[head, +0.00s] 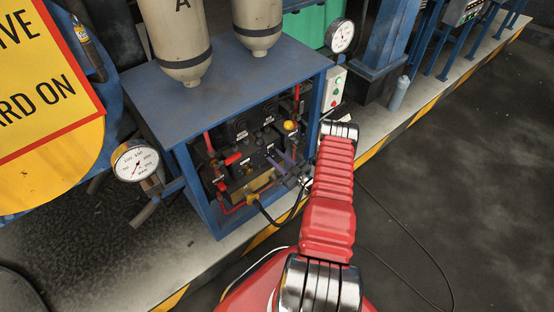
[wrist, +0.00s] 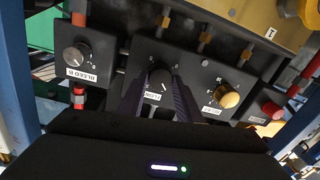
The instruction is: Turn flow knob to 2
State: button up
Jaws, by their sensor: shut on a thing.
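The flow knob (wrist: 160,78) is a dark round knob on a black panel, in the middle of the wrist view. A white label (wrist: 152,97) lies just below it, partly hidden by a finger. My gripper (wrist: 158,84) has its two dark purple fingers on either side of the knob, shut on it. A short pale mark shows on the knob between the fingers. I cannot read the dial numbers or tell the setting. In the head view my gripper (head: 276,160) reaches into the blue-framed cabinet from the right, and its fingers hide the knob.
The BLEED B knob (wrist: 77,55) is left of the fingers; a brass knob (wrist: 228,97) and a red knob (wrist: 270,108) are to their right. Blue cabinet posts (head: 310,130) stand close to my arm. Round gauges (head: 137,162) flank the cabinet. Open floor (head: 460,150) lies to the right.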

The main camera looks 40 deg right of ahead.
jog(key=c, duration=0.4)
jog(key=shift+m, duration=1.7)
jog(key=o, duration=1.1)
jog(key=shift+c, duration=0.2)
jog(key=shift+s, duration=0.1)
